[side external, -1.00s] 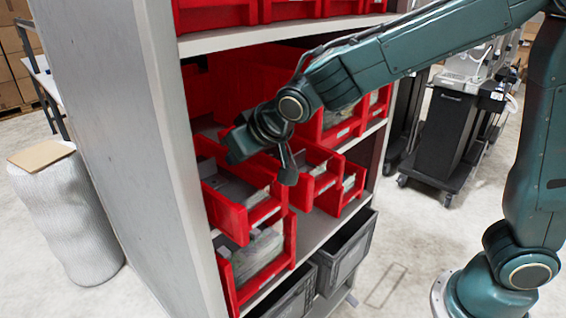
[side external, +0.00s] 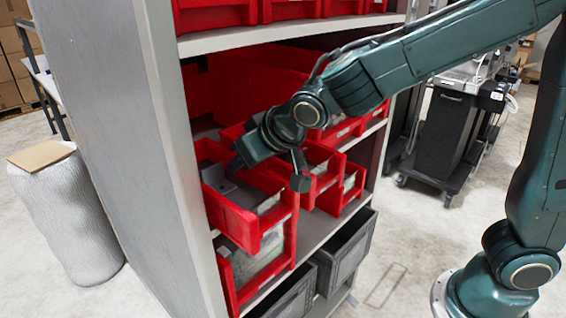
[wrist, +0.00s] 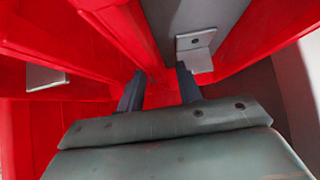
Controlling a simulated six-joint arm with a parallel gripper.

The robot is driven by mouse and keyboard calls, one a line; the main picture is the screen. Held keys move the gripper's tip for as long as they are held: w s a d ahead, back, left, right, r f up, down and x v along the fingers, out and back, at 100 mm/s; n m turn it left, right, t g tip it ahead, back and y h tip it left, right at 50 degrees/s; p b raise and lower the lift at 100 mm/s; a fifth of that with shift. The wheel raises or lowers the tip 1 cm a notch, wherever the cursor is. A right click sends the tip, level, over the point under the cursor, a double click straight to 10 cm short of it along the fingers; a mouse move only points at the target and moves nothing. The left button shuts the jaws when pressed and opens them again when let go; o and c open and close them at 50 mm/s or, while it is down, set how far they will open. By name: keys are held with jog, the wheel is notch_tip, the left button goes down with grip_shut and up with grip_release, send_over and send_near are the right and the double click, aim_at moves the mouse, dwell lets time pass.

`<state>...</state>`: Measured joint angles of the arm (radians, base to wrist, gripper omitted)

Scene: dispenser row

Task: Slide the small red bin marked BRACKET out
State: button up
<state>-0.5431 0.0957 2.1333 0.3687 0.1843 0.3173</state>
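A small red bin (side external: 243,222) at the left of the middle shelf sticks out past its neighbours; its label is not readable. A grey L-shaped metal bracket (wrist: 196,47) lies in the bin in the wrist view. My gripper (side external: 268,172) is over the bin's front part, its fingers spread apart. One finger reaches down inside the bin and the other hangs nearer the right wall. In the wrist view the gripper (wrist: 160,88) has a red wall between and near its fingertips. Whether a finger touches the bin cannot be told.
More red bins (side external: 325,165) stand to the right on the shelf. Another red bin (side external: 262,262) sits below, and dark grey crates (side external: 345,250) are lower right. The grey shelf side panel (side external: 120,120) is close on the left. Free floor lies in front.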

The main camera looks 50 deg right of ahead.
jog(key=shift+s, duration=0.1)
jog(key=v, duration=1.3)
jog(key=shift+s+r, duration=0.2)
jog(key=shift+r, duration=0.1)
jog(key=s+d+f+g, duration=0.1)
jog(key=s+d+f, duration=0.2)
jog(key=s+d, duration=0.4)
jog(key=s+d+f+g, duration=0.2)
jog(key=s+d+f, duration=0.2)
jog(key=s+d, duration=0.4)
jog(key=shift+s, duration=0.35)
